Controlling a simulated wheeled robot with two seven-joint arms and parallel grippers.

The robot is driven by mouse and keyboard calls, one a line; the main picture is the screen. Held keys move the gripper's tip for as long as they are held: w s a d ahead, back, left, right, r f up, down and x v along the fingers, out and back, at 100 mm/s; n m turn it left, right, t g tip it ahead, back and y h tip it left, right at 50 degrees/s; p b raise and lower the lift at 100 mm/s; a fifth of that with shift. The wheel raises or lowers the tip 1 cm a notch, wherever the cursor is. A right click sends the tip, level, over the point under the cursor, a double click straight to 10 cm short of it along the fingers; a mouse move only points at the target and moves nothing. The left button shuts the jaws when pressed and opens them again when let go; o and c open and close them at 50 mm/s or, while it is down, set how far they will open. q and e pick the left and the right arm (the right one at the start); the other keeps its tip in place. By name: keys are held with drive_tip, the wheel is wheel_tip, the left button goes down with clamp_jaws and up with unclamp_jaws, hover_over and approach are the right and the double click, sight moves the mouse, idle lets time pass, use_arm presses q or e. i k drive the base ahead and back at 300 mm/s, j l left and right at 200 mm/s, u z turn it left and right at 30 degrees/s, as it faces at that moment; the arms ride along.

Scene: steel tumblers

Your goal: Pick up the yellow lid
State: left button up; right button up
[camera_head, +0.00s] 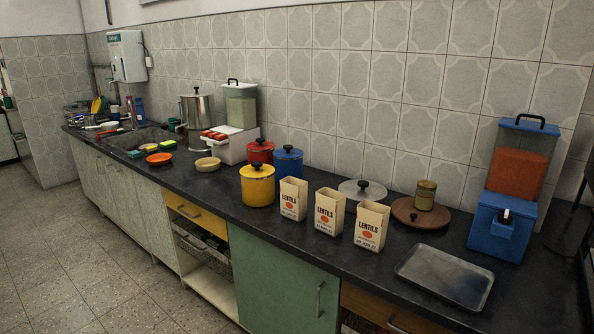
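The yellow lid (248,171) with a dark knob on top sits on the yellow pot (257,190) on the dark counter, left of the picture's middle. A red pot (260,152) and a blue pot (288,162), each with a dark-knobbed lid, stand close behind it. Neither of my grippers shows in the head view.
Several open lentil cartons (328,213) stand right of the yellow pot. Behind them are a grey lid (350,189) and a round brown board (410,216) bearing a jar (425,196). A metal tray (445,277) lies near the front edge, beside a blue dispenser (487,232).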

sight(256, 170)
drive_tip(key=i+j+z, duration=0.1)
drive_tip(key=z, duration=0.3)
drive_tip(key=j+z, duration=0.2)
drive_tip(key=z, duration=0.2)
drive_tip(key=j+z, duration=0.15)
drive_tip(key=z, duration=0.25)
drive_tip(key=i+j+z, duration=0.1)
drive_tip(key=z, duration=0.3)
drive_tip(key=j+z, duration=0.2)
drive_tip(key=j, duration=0.25)
drive_tip(key=k+j+z, duration=0.2)
drive_tip(key=j, duration=0.25)
drive_tip(key=j+z, duration=0.25)
drive_tip(key=j, duration=0.2)
drive_tip(key=k+j+z, duration=0.2)
drive_tip(key=j, duration=0.2)
drive_tip(key=k+j+z, duration=0.2)
drive_tip(key=j, duration=0.15)
drive_tip(key=k+j, duration=0.2)
drive_tip(key=j, duration=0.2)
drive_tip(key=k+j, duration=0.15)
drive_tip(key=j, duration=0.25)
drive_tip(key=k+j, duration=0.2)
drive_tip(key=j, duration=0.2)
drive_tip(key=k+j+z, duration=0.1)
drive_tip(key=j, duration=0.3)
drive_tip(key=k+j, duration=0.5)
drive_tip(key=j, duration=0.25)
